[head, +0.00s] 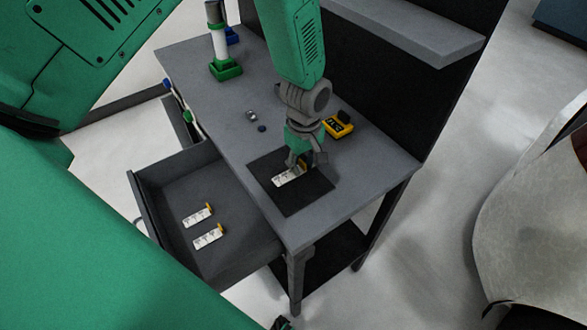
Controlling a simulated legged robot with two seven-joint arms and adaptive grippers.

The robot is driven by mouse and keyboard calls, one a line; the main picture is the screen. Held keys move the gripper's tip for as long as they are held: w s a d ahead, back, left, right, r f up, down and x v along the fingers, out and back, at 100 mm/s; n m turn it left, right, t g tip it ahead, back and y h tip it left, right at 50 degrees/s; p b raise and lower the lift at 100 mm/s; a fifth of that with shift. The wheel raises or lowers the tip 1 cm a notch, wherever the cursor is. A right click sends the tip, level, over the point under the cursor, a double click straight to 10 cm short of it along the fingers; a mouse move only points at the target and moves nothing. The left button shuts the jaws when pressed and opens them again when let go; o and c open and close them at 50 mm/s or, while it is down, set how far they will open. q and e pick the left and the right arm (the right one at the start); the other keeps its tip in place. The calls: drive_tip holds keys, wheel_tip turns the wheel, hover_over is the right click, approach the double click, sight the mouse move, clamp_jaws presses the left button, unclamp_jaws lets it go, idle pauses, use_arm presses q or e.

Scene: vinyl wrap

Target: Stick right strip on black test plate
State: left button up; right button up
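The black test plate (318,196) is a dark square lying flat on the grey table top near its front. A white strip (285,179) with dark marks and a yellow end lies on or just above the plate; I cannot tell if it is stuck. My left gripper (304,165) points down over the strip's yellow end, its fingers apart on either side of it. Two similar strips lie in the open drawer, an upper strip (196,217) and a lower strip (207,240), each with a yellow end. My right gripper is not in view.
The open drawer (160,175) juts out left of the table (215,112). A yellow and black device (339,125) stands behind the gripper. A white roll on a green base (226,70) stands at the far end. Small round parts (252,115) lie mid-table. A shelf (410,32) overhangs the back.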

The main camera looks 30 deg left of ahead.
use_arm(q)
wheel_tip(320, 180, up, 12)
idle(0.6)
